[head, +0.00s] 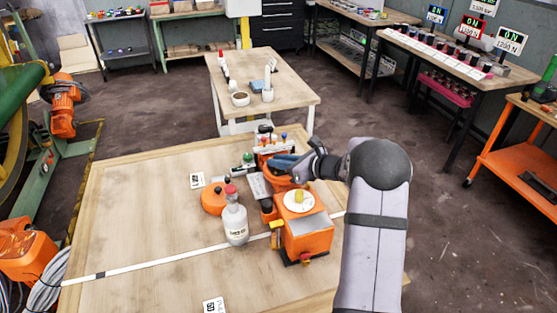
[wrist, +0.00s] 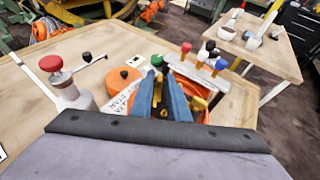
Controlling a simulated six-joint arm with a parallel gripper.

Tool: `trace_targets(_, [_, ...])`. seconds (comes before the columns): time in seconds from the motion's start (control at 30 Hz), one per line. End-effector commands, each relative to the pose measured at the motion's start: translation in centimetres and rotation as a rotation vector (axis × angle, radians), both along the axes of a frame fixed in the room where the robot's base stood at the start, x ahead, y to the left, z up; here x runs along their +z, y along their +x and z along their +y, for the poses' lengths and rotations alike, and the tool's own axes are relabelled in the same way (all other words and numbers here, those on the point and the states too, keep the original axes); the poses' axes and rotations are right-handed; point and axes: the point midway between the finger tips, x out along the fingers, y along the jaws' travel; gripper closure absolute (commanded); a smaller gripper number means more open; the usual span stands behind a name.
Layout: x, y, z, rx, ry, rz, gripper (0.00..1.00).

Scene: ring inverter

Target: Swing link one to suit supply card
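My gripper (head: 284,162) reaches in from the right over an orange box at the middle of the bench. In the wrist view its blue fingers (wrist: 168,92) point down into this orange box (wrist: 213,112); a yellowish piece shows by the fingertips, and I cannot tell whether they hold it. Knobs in red (wrist: 185,47), blue (wrist: 222,65) and other colours stand along the box's far side. A lettered plate (wrist: 122,102) lies beside the box. A white card (head: 196,181) lies on the bench to the left, its print too small to read. Link one cannot be singled out.
Another card (head: 214,306) lies at the front. The bench's left side (head: 130,215) is mostly clear.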

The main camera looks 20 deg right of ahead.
Motion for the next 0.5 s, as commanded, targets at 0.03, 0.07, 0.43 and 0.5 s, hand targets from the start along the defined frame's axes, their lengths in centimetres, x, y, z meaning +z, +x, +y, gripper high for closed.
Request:
trace_targets(0.03, [-0.03, 0.07, 0.04, 0.0, 0.0, 0.0, 0.85])
trace_targets(0.07, [-0.04, 0.09, 0.04, 0.0, 0.0, 0.0, 0.85])
trace_targets(0.43, [-0.03, 0.08, 0.04, 0.0, -0.001, 0.0, 1.0])
trace_targets(0.5, [-0.01, 0.09, 0.02, 0.001, 0.0, 0.0, 1.0])
